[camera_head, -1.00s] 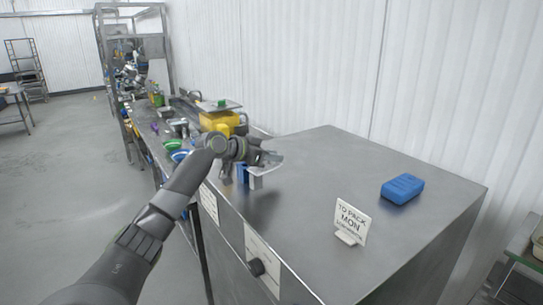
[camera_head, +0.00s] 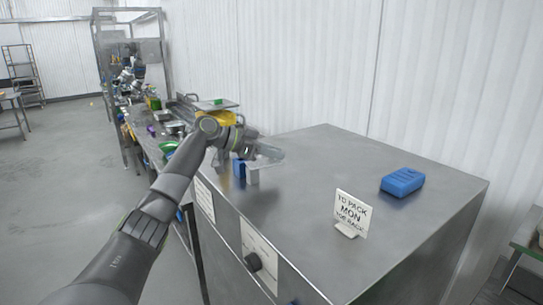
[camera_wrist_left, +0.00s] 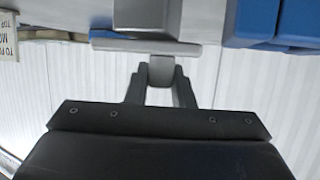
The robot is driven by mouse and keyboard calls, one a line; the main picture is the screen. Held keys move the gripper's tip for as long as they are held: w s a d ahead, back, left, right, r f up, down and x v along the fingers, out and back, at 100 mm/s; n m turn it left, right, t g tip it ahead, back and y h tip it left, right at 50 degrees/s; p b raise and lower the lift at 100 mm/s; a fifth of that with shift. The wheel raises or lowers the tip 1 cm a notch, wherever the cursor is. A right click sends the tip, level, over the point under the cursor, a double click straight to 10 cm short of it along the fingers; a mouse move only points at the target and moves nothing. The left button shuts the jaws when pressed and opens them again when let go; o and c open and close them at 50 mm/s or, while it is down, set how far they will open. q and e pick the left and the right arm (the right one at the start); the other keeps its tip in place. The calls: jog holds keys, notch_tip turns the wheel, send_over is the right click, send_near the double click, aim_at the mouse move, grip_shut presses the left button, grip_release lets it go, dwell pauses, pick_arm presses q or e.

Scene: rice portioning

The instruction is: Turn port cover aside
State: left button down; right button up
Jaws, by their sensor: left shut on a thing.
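My left gripper (camera_head: 254,151) is above the far left corner of the steel cabinet top. In the left wrist view its fingers (camera_wrist_left: 160,72) are shut on a grey piece with a flat plate (camera_wrist_left: 145,46), which I take to be the port cover. In the head view the pale plate (camera_head: 270,154) shows at the fingertips. A grey block (camera_head: 252,174) and a blue block (camera_head: 238,168) are just below it; I cannot tell whether they touch the plate. My right gripper is not in view.
The steel cabinet top (camera_head: 300,200) is mostly clear. It bears a white "TO PACK MON" sign (camera_head: 352,213) and a blue block (camera_head: 402,182). A cluttered bench with a yellow item (camera_head: 222,117) lies beyond.

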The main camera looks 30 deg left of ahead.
pick_arm(q)
jog(key=c, duration=1.3)
grip_release()
jog(key=shift+o, duration=0.2)
jog(key=shift+s+a, duration=0.15)
jog(key=shift+a, duration=0.05)
jog(key=b+v, duration=0.7)
jog(key=v, duration=1)
